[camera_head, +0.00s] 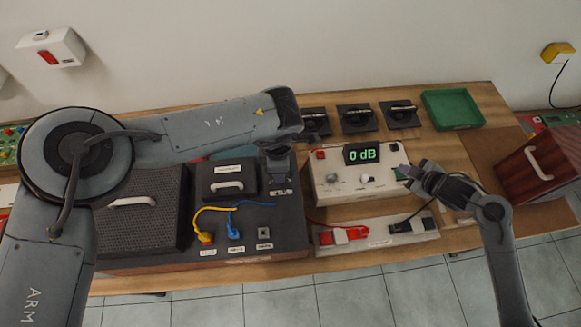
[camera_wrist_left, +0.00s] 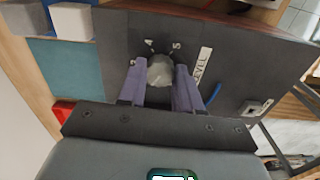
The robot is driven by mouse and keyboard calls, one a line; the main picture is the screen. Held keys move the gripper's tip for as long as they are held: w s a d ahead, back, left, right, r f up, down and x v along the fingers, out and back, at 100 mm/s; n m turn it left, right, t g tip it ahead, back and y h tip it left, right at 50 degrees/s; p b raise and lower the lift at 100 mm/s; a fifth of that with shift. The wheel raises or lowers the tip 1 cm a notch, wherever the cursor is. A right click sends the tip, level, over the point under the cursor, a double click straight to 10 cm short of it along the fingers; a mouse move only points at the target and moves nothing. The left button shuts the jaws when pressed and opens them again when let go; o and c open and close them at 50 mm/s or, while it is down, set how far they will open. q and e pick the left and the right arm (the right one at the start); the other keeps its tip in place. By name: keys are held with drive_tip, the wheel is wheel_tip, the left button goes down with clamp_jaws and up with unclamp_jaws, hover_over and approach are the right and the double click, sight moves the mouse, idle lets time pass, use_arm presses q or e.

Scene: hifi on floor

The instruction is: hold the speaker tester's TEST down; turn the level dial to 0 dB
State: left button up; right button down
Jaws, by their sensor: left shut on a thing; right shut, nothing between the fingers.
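The speaker tester (camera_head: 350,192) is a cream box on the bench, and its green display (camera_head: 361,154) reads 0 dB. My left gripper (camera_wrist_left: 160,78) is shut on the pale round level dial (camera_wrist_left: 160,68), beside the LEVEL label (camera_wrist_left: 202,66) on a dark panel. In the head view my left gripper (camera_head: 280,172) hangs over the right end of that panel, and the dial is hidden. My right gripper (camera_head: 402,173) is shut and empty, its tips at the tester's right top. The TEST control is not clearly visible; the fingertips may cover it.
Yellow and blue plugs (camera_head: 206,238) with leads sit in the dark panel's front. A power strip (camera_head: 376,236) with a red plug lies before the tester. Several black clips and a green tray (camera_head: 452,108) stand behind. A reddish wooden box (camera_head: 541,160) is at the right.

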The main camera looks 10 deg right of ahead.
use_arm(q)
drive_tip(key=o, duration=1)
drive_tip(key=shift+o, duration=0.2)
wheel_tip(320, 180, up, 12)
